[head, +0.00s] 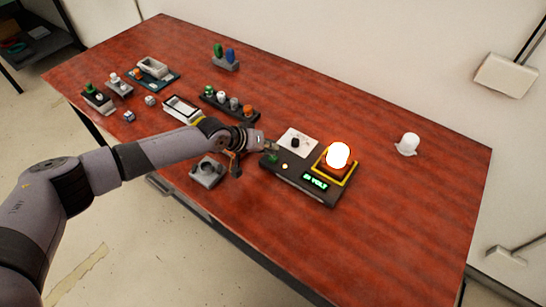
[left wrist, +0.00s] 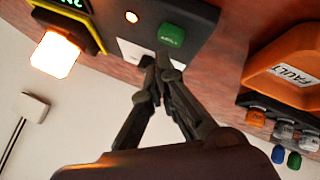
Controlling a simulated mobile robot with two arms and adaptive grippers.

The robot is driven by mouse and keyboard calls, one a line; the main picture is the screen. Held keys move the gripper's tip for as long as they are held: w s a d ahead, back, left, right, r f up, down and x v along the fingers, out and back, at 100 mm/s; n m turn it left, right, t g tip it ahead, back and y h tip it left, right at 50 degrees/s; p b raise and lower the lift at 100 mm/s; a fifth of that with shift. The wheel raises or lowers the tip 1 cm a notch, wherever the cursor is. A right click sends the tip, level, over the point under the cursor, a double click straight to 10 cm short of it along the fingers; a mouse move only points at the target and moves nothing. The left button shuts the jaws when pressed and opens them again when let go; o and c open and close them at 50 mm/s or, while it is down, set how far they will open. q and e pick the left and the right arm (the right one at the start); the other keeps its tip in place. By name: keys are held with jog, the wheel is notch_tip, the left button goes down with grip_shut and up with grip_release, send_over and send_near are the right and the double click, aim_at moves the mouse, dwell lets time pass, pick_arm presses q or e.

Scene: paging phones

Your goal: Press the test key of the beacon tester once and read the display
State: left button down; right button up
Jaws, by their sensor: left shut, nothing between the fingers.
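The beacon tester (head: 300,183) is a dark box on the red-brown table, with a dial panel (head: 298,142). Its beacon (head: 338,155) glows white in a yellow-edged socket, and glows in the left wrist view (left wrist: 55,54) too. Its display (head: 315,182) shows green text that seems to end in "VOLT"; the first characters are unclear. The green test key (left wrist: 171,35) is at the tester's left end in the head view. My left gripper (left wrist: 162,62) is shut and empty, fingertips close to the key; I cannot tell whether they touch. My right gripper is not in view.
An orange bin labelled FAULT (left wrist: 285,65) is close in the wrist view. A grey block (head: 208,171) stands below my left forearm. A row of small lamps (head: 229,103) stands behind it. A white lamp (head: 408,144) stands alone at the right, with bare table around it.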

aim_at(271, 157)
pick_arm(q)
jog(key=shift+f, duration=0.1)
dwell(0.5)
jog(key=shift+f, duration=0.35)
jog(key=shift+f+b, duration=0.5)
jog(key=shift+b, duration=0.1)
dwell(0.4)
dwell(0.4)
jog(key=shift+r+p, duration=0.85)
jog(key=shift+r, duration=0.1)
notch_tip(271, 157, up, 5)
jog(key=p, duration=0.4)
jog(key=shift+p, duration=0.3)
jog(key=shift+s+d, duration=0.1)
